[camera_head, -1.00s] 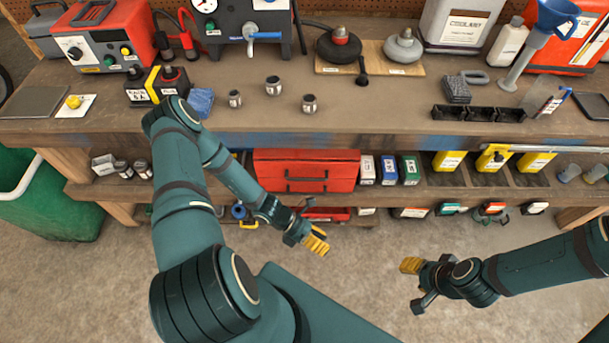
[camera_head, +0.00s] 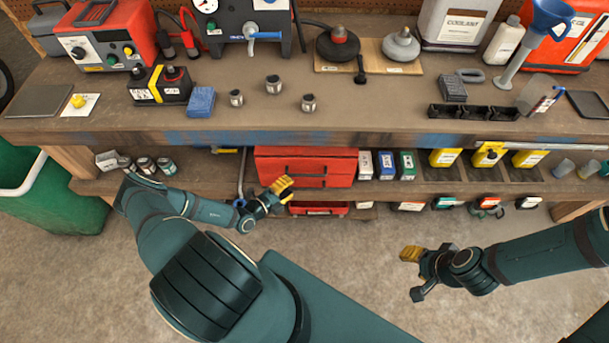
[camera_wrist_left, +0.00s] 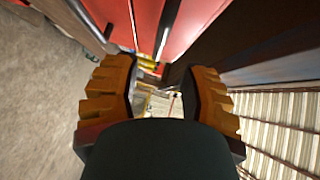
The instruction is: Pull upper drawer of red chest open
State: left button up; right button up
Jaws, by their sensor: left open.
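The red chest (camera_head: 335,160) sits on the lower shelf under the bench, with two dark drawer handles on its front, one above the other. Both drawers look shut. My left gripper (camera_head: 283,184) is at the left part of the chest's front, over the lower area; I cannot tell whether it touches. In the left wrist view my gripper (camera_wrist_left: 158,98) is open, with nothing between its yellow fingers. The chest's red front (camera_wrist_left: 192,22) fills the top there, beyond the fingertips. My right gripper (camera_head: 412,254) is over the floor, away from the chest; its finger gap is unclear.
The bench top (camera_head: 400,110) overhangs the shelf from above. Small boxes (camera_head: 387,165) stand right of the chest, and small cans (camera_head: 147,165) stand far left on the shelf. A red bin (camera_head: 318,208) is below the chest. A green bin (camera_head: 50,195) stands left. The floor in front is clear.

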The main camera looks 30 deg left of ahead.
aim_at(304, 175)
pick_arm(q)
jog(key=x, duration=0.8)
jog(key=shift+f+b, duration=0.1)
jog(key=shift+b, duration=0.2)
grip_shut()
